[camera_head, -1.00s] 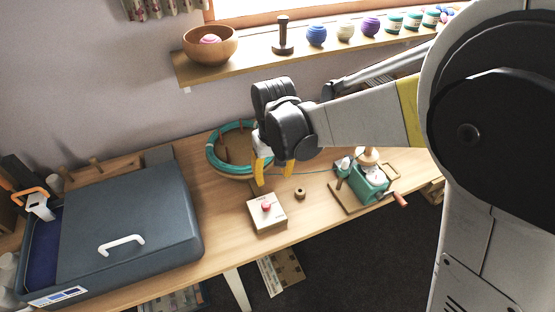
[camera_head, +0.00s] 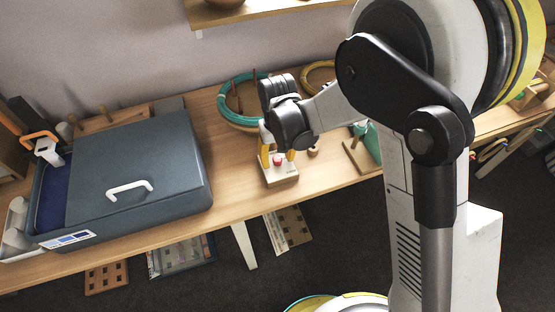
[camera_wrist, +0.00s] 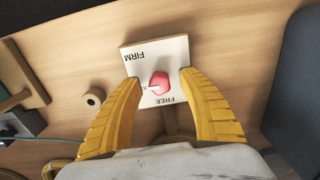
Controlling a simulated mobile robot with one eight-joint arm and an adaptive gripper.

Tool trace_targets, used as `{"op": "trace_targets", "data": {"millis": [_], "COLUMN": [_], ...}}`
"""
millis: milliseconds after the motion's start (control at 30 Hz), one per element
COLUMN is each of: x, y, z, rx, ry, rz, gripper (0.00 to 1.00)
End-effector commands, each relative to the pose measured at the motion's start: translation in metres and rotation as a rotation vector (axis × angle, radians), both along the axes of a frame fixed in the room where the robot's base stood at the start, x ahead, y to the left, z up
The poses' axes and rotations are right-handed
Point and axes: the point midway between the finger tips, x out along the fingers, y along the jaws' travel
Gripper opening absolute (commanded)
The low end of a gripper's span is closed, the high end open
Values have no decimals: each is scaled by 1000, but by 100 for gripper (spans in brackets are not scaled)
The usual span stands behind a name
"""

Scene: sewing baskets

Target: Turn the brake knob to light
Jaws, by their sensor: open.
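The brake knob (camera_head: 278,160) is pink-red and sits on a small wooden block with a white top plate (camera_head: 283,173). In the wrist view the knob (camera_wrist: 159,83) has a pale pointer mark toward the picture's left. The plate (camera_wrist: 172,53) carries the words FIRM at upper left and FREE at lower right; a small mark beside the pointer is too small to read. My gripper (camera_head: 277,153) is open, its yellow fingers low over the block. In the wrist view its fingertips (camera_wrist: 160,79) stand on either side of the knob, apart from it.
A big grey-blue case (camera_head: 130,175) stands left of the block. A teal-rimmed round basket (camera_head: 236,118) is behind it. A green winder (camera_head: 372,143) is to the right, partly hidden by my arm.

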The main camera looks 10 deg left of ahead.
Motion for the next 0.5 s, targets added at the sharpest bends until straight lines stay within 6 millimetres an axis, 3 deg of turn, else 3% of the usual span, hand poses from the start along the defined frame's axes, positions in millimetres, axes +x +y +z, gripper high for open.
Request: {"op": "trace_targets", "data": {"millis": [233, 400, 500], "x": [0, 0, 0], "y": [0, 0, 0], "z": [0, 0, 0], "rx": [0, 0, 0], "ry": [0, 0, 0], "rz": [0, 0, 0], "gripper": [48, 0, 0]}}
